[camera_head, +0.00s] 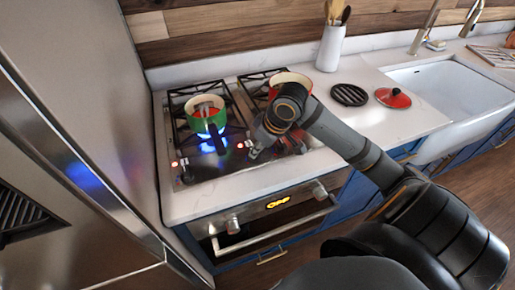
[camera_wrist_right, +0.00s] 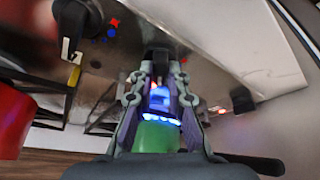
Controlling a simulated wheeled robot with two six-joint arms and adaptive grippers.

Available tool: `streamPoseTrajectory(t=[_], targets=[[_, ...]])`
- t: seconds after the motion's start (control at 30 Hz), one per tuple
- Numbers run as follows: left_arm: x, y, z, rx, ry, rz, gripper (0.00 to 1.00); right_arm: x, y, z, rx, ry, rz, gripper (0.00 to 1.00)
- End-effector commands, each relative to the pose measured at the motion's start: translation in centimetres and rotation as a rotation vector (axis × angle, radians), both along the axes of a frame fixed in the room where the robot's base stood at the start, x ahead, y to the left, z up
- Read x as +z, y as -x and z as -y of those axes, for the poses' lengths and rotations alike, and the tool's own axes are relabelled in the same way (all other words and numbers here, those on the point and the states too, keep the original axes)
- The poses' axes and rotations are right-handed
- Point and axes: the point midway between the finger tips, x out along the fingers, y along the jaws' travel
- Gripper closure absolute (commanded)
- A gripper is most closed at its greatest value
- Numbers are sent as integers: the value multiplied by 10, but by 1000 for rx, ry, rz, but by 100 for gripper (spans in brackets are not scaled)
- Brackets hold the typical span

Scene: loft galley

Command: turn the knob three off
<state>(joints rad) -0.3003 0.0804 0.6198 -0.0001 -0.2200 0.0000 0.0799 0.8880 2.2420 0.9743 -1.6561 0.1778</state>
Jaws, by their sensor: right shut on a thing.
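My right gripper (camera_head: 257,146) reaches down to the front of the cooktop from the right and hides most of the knob there. In the right wrist view, my right gripper (camera_wrist_right: 158,82) has its two fingers on either side of a dark knob (camera_wrist_right: 160,61), shut on it. I cannot read a number on it. Beyond the fingers, a blue flame (camera_wrist_right: 160,101) glows under the green pot (camera_wrist_right: 155,137). In the head view, the green pot (camera_head: 206,120) stands on the left burner with blue light below it. My left gripper is not in view.
A red pot (camera_head: 291,79) stands on the back right burner, partly behind my arm. Other knobs show in the wrist view, one black knob (camera_wrist_right: 72,24) and another (camera_wrist_right: 242,98). A black trivet (camera_head: 349,95) and red lid (camera_head: 393,98) lie on the counter beside the sink (camera_head: 455,88).

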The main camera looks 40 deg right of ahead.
Motion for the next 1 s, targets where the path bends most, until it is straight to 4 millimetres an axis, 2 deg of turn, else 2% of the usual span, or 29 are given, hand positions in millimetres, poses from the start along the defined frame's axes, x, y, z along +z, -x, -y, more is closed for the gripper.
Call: streamPoseTrajectory(t=[0.27, 0.7, 1.0], targets=[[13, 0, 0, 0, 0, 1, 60, 3, 0, -2, -82, -5, -1, 100], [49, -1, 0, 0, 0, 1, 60, 4, 1, -4, -404, -5, -3, 100], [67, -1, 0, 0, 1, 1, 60, 3, 0, -4, -564, -2, -2, 100]])
